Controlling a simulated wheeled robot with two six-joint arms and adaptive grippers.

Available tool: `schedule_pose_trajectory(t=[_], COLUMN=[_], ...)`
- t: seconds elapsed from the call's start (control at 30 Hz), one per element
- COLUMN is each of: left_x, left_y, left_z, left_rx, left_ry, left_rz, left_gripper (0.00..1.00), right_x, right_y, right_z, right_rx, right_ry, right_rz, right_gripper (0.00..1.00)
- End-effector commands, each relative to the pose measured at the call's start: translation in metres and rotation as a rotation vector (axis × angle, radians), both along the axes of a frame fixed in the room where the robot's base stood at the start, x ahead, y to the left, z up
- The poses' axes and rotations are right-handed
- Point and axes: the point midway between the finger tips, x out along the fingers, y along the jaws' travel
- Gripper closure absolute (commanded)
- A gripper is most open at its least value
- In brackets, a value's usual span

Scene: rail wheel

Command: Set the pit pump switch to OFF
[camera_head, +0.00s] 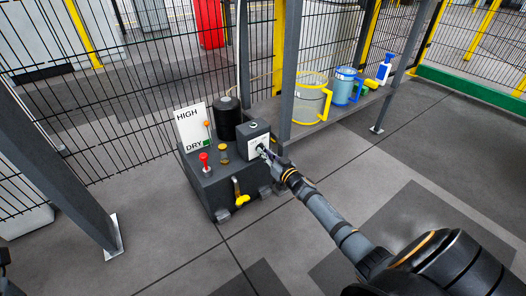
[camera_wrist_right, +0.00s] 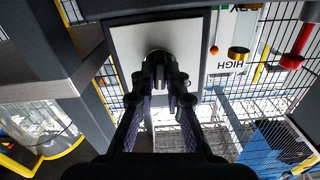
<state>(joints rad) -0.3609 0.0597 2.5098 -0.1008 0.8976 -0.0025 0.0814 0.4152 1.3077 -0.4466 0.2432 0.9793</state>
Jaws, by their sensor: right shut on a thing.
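My right gripper (camera_head: 264,152) reaches this plate from the lower right. In the wrist view, my right gripper (camera_wrist_right: 159,80) is shut on a dark round switch knob (camera_wrist_right: 157,54) at the middle of the pale plate (camera_wrist_right: 128,40). The fingers hide most of the knob, and I cannot read its setting.
A grey post (camera_head: 287,70) and a shelf with a yellow-rimmed bucket (camera_head: 309,98) and a blue can (camera_head: 346,86) stand to the right.

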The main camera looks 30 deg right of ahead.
Motion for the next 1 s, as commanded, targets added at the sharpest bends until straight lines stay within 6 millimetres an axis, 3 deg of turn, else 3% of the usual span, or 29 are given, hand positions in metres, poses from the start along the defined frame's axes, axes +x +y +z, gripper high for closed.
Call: schedule_pose_trajectory(t=[0.27,0.5,0.8,1.0], left_x=[0.001,0.0,0.0,0.0], left_y=[0.0,0.0,0.0,0.0], left_z=[-0.001,-0.01,-0.01,-0.017], left_rx=[-0.001,-0.001,0.0,0.0], left_ry=[0.002,0.001,0.0,0.0], left_rz=[0.0,0.0,0.0,0.0], left_gripper=[0.6,0.6,0.6,0.6], right_x=[0.0,0.0,0.0,0.0], right_y=[0.0,0.0,0.0,0.0], right_z=[-0.001,-0.001,0.0,-0.001], right_rx=[-0.027,-0.374,-0.416,-0.653], right_ry=[-0.002,-0.029,-0.032,-0.051], right_rz=[0.0,0.0,0.0,0.0], right_gripper=[1.0,1.0,1.0,1.0])
